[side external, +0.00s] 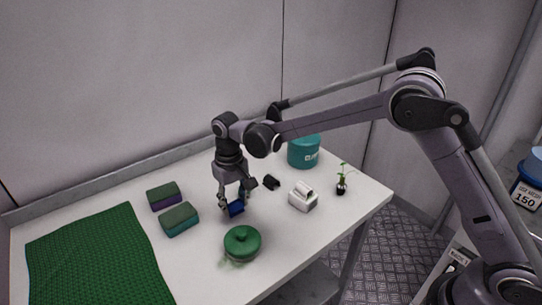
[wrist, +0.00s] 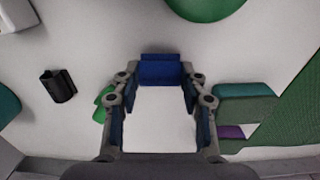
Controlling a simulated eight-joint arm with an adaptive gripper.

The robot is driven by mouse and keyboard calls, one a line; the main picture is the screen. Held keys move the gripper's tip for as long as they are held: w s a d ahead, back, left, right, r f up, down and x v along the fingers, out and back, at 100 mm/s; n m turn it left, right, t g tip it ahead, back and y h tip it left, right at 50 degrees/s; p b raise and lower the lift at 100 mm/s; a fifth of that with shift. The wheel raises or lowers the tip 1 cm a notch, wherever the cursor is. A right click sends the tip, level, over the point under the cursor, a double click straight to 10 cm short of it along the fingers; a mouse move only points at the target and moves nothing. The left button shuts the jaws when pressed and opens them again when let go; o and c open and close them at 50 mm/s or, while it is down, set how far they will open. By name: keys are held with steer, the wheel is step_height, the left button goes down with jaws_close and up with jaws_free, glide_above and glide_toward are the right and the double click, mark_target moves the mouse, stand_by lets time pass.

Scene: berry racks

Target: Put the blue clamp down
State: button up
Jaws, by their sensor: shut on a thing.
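The blue clamp (side external: 236,208) is a small dark blue block at the fingertips of my gripper (side external: 233,203), low over the white table in the side view. In the wrist view the blue clamp (wrist: 161,70) spans the space between the two fingertips of my gripper (wrist: 160,82), which is shut on it. My gripper points down. I cannot tell whether the clamp touches the table.
Two sponges (side external: 179,219) (side external: 164,195) and a green mat (side external: 95,260) lie left. A green lidded pot (side external: 242,243) stands in front. A black piece (side external: 271,182), white holder (side external: 303,197), seedling (side external: 341,186) and teal tub (side external: 304,152) are right. White table (side external: 200,265) is bare between them.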

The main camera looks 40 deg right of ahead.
steer(key=shift+f, duration=1.05)
steer(key=shift+f, duration=0.15)
steer(key=o, duration=0.8)
